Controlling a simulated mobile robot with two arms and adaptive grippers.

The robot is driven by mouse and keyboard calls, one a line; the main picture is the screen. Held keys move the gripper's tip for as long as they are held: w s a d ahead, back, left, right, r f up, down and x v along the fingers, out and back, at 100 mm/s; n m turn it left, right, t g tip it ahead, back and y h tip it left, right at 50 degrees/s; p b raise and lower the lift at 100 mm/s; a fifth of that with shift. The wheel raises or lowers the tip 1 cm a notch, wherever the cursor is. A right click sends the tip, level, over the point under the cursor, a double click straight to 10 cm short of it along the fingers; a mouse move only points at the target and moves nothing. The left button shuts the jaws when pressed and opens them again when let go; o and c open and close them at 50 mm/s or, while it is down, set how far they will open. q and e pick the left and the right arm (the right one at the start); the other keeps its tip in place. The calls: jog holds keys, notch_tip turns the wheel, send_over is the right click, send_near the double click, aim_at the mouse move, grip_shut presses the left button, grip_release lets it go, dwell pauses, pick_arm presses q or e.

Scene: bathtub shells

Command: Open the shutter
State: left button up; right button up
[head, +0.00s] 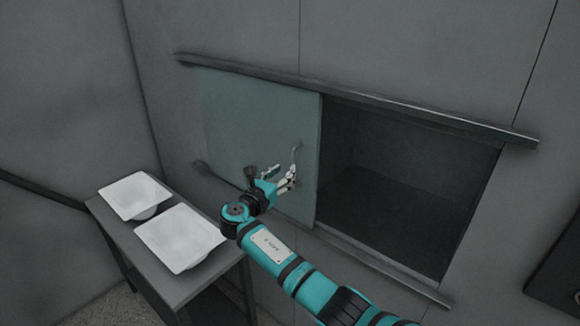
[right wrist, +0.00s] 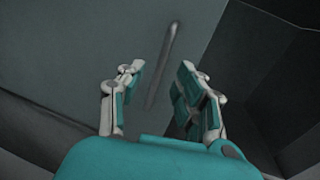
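The shutter (head: 245,115) is a flat grey-green sliding panel between an upper and a lower rail. It stands at the left of the wall opening, and the dark opening (head: 405,175) shows to its right. A thin vertical handle (head: 296,155) is near the shutter's right edge. My right gripper (head: 289,179) is at the handle's lower part. In the right wrist view the handle (right wrist: 163,62) runs up between and beyond the two spread fingers (right wrist: 155,88), with visible gaps at both sides. The left gripper is not in view.
A grey table (head: 180,285) at the left bears two white shells (head: 135,195). The upper rail (head: 350,95) and lower rail (head: 385,265) stick out from the wall. A dark panel (head: 560,270) is at the lower right edge.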

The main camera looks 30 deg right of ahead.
jog(key=v, duration=0.6)
dwell(0.3)
jog(key=s+f+m+g+y+b, duration=0.1)
jog(key=s+f+y, duration=0.3)
jog(key=f, duration=1.3)
jog(key=s+f+m+g+y, duration=0.1)
jog(key=s+f+m+y, duration=0.2)
jog(key=f, duration=1.4)
jog(key=s+a+f+m+g+y+b, duration=0.1)
jog(key=s+a+f+m+g+y, duration=0.1)
jog(key=s+f, duration=0.7)
jog(key=s+a+f+m+g+y, duration=0.1)
jog(key=s+f+m+g+y, duration=0.1)
jog(key=s+f, duration=0.75)
jog(key=s+f+m+g+y, duration=0.1)
jog(key=s+f+m, duration=0.3)
jog(key=s, duration=0.7)
jog(key=s+a+f+m+g+y+b, duration=0.1)
jog(key=s+f+m, duration=0.4)
jog(key=s, duration=0.7)
jog(key=s+f+m+g+y, duration=0.1)
jog(key=s+f+m, duration=0.4)
jog(key=s, duration=0.6)
jog(key=shift+s+a+y+b, duration=0.2)
jog(key=shift+y+b, duration=0.15)
jog(key=shift+y, duration=0.15)
